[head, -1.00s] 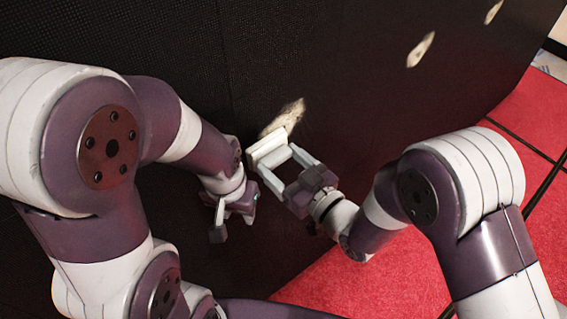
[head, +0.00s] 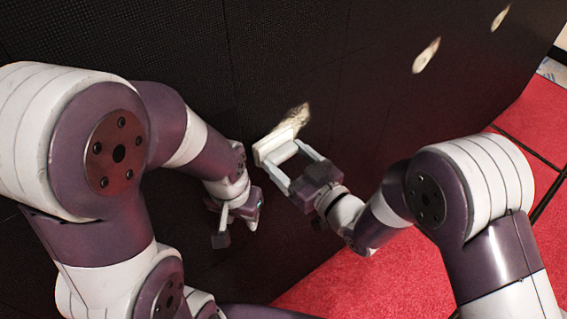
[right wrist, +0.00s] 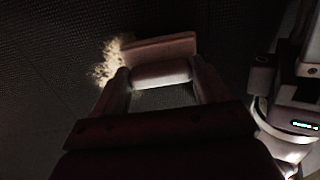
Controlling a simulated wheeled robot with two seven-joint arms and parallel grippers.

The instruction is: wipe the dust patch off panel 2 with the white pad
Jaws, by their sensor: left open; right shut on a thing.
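The white pad (head: 275,141) is held by its handle in my right gripper (head: 284,157), which is shut on it. The pad's face is turned to the black video wall. A pale dust patch (head: 294,118) shows just beyond the pad's upper edge; the pad hides part of it. In the right wrist view the pad (right wrist: 160,47) overlaps the right side of the dust patch (right wrist: 108,62). I cannot tell whether the pad touches the wall. My left gripper (head: 236,228) is open and empty, low beside the wall, left of the pad.
The black video wall (head: 250,50) fills the back. Two more pale patches, one (head: 426,56) nearer and one (head: 500,18) farther, lie along it to the right. Red floor (head: 350,280) is clear at the lower right. No panel numbers are readable.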

